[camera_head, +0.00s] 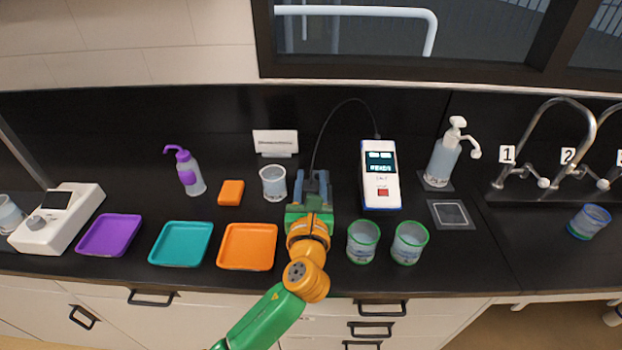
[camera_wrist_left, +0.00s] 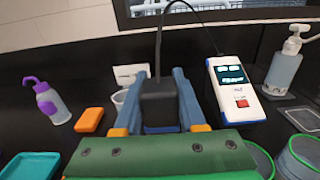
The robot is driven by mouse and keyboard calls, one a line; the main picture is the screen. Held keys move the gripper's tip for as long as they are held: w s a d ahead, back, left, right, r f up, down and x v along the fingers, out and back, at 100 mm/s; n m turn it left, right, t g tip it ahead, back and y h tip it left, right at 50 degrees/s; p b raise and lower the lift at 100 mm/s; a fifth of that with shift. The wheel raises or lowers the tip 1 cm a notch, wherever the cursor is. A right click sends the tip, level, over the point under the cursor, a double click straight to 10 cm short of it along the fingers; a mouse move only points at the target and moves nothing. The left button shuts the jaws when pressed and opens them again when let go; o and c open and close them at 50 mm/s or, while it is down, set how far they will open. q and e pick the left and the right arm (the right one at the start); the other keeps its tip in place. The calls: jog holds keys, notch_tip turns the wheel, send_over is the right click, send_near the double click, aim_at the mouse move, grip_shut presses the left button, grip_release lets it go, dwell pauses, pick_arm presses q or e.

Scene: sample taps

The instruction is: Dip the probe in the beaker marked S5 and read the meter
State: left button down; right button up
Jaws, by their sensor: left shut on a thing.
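My left gripper (camera_head: 316,186) is shut on the black probe, whose block-shaped handle (camera_wrist_left: 159,103) shows between the fingers in the left wrist view. A black cable runs from the handle up to the white meter (camera_head: 381,176), which has a lit screen too small to read and a red button. The probe's lower end is hidden. Two green-rimmed beakers (camera_head: 363,241) (camera_head: 409,242) stand right of the gripper. A clear beaker (camera_head: 273,183) stands just left of it, by a small white sign (camera_head: 275,142). A blue-rimmed beaker (camera_head: 589,221) is at the far right. I cannot read an S5 mark. My right gripper is not seen.
Purple (camera_head: 110,235), teal (camera_head: 181,243) and orange (camera_head: 247,246) trays line the front left. An orange block (camera_head: 231,192), a purple wash bottle (camera_head: 186,171) and a soap dispenser (camera_head: 444,156) stand behind. A white device (camera_head: 57,219) is far left; numbered taps (camera_head: 543,150) are right.

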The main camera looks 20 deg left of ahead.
pick_arm(q)
jog(key=shift+f+b, duration=1.9)
jog(key=shift+f, duration=1.2)
notch_tip(320, 180, up, 8)
jog(key=p, duration=0.8)
jog(key=shift+f+p, duration=0.2)
jog(key=shift+p, duration=0.2)
jog(key=shift+r+p, duration=0.35)
jog(key=shift+r, duration=0.6)
